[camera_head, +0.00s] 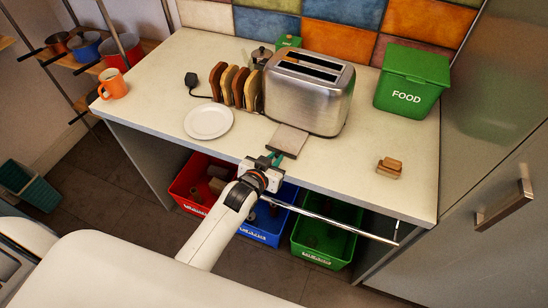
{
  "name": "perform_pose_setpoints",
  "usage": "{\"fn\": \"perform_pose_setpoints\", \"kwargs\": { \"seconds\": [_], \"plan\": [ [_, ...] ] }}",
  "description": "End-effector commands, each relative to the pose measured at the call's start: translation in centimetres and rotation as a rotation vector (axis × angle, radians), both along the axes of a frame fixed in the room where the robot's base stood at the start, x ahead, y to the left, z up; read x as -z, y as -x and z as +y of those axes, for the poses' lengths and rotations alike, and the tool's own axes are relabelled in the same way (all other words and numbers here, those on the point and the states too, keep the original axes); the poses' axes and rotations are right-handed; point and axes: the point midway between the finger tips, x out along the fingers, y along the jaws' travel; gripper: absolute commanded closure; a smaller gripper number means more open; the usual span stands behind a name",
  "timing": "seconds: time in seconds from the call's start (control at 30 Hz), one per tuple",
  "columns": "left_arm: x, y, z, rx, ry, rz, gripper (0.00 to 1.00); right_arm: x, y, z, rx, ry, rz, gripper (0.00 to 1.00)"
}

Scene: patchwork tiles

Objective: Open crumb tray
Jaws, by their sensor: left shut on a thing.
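The silver two-slot toaster (308,92) stands on the white counter with its slots facing up. Its flat grey crumb tray (288,138) sticks out from the lower front end, over the counter near its front edge. My left gripper (275,157) is at the tray's near end and shut on it, with the arm reaching up from below. The exact contact between fingers and tray is small and partly hidden by the gripper. My right gripper is not in view.
A white plate (209,122), a rack of toast slices (236,86) and an orange mug (112,84) are on the left. A green FOOD bin (411,80) and a small wooden block (390,166) are on the right. A metal rail (330,221) runs below the counter edge.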

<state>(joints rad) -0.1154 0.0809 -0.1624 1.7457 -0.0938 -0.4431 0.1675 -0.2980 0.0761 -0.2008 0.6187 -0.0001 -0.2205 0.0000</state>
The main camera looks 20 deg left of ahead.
Motion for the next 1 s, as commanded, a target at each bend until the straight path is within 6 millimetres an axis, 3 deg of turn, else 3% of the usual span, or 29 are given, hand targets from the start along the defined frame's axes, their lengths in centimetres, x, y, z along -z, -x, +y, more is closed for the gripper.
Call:
{"fn": "perform_pose_setpoints", "kwargs": {
  "seconds": [0.03, 0.07, 0.2, 0.57, 1.0],
  "plan": [
    [0.2, 0.1, 0.0, 0.000, -0.001, 0.004, 1.00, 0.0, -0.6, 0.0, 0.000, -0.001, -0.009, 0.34],
    [0.2, 0.1, 0.0, 0.000, -0.001, 0.004, 0.81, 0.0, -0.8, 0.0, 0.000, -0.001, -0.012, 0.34],
    [0.2, 0.1, 0.0, 0.000, -0.001, 0.004, 0.61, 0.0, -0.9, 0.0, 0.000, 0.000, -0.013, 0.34],
    [0.0, 0.7, 0.1, 0.000, -0.001, 0.004, 0.61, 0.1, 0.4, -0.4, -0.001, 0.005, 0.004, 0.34],
    [-3.2, 8.6, 0.9, 0.001, -0.001, 0.005, 0.61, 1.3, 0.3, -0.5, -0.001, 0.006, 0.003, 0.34]
  ]
}}
